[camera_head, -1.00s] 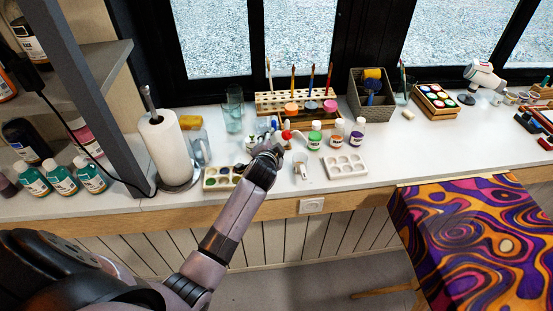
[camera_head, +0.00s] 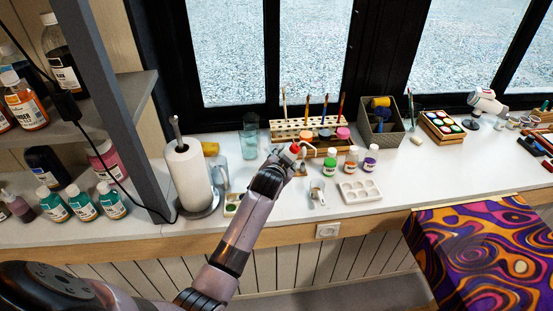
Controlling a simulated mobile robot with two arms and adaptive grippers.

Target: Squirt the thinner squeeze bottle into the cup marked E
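My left gripper (camera_head: 279,162) is over the worktop, in front of the brush rack. A squeeze bottle with a red cap (camera_head: 294,149) and a bent pale spout shows at its fingertips and moves with it. The bottle's body and the fingers are mostly hidden by the gripper, which seems shut on it. A small pale cup (camera_head: 317,194) stands on the worktop to the right, below the spout in the picture and apart from it. No letter E is readable on it. My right gripper is not in view.
A wooden brush rack (camera_head: 290,127) stands behind. Paint bottles with green (camera_head: 329,168) and purple (camera_head: 370,160) stand right of the gripper, near a white palette (camera_head: 360,191). A paper roll (camera_head: 190,178) and a glass (camera_head: 249,142) stand left. My arm partly covers another palette (camera_head: 232,204).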

